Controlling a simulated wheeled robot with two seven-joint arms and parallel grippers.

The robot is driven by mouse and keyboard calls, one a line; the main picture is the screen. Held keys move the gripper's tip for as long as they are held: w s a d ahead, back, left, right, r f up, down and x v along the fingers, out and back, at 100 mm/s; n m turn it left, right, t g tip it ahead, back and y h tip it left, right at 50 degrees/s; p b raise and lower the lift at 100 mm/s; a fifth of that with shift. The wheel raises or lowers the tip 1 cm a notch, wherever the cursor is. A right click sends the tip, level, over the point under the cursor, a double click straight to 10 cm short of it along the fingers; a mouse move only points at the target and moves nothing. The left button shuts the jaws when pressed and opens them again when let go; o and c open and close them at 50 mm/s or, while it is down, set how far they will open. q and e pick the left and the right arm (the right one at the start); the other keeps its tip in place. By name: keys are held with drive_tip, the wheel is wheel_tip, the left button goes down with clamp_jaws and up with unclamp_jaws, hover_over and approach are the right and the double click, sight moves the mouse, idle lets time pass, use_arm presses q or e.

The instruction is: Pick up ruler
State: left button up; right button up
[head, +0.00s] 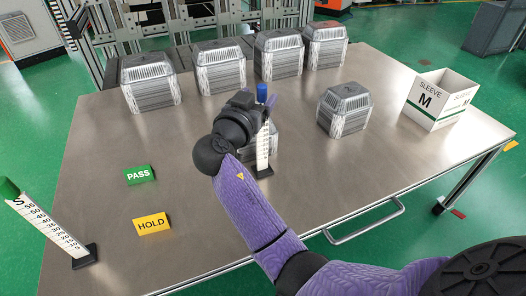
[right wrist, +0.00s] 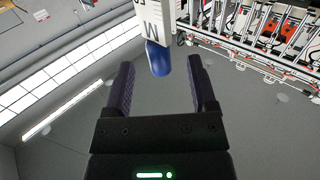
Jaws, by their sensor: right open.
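A white ruler with a blue cap (head: 263,152) stands upright on a small dark base near the table's middle. My right gripper (head: 267,104) is open at its upper end, just below the cap. In the right wrist view the blue cap (right wrist: 158,60) lies between the two spread fingers (right wrist: 162,82), with clear space on both sides and no visible contact. A second white ruler, with a green cap and number marks (head: 48,226), stands tilted in the picture at the lower left, on a dark base. My left gripper is out of view.
Several foil tray stacks (head: 222,70) line the table's (head: 200,240) back; one (head: 343,112) stands right of the gripper and another is partly hidden behind it. A white SLEEVE M box (head: 432,112) stands far right.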

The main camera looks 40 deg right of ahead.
drive_tip(key=x, duration=0.1)
drive_tip(key=b+x, duration=0.1)
drive_tip(key=x, duration=0.2)
drive_tip(key=shift+w+d+r, duration=0.2)
drive_tip(key=shift+d+r, duration=0.05)
drive_tip(key=shift+d, duration=0.05)
clamp_jaws()
idle(0.7)
idle(0.4)
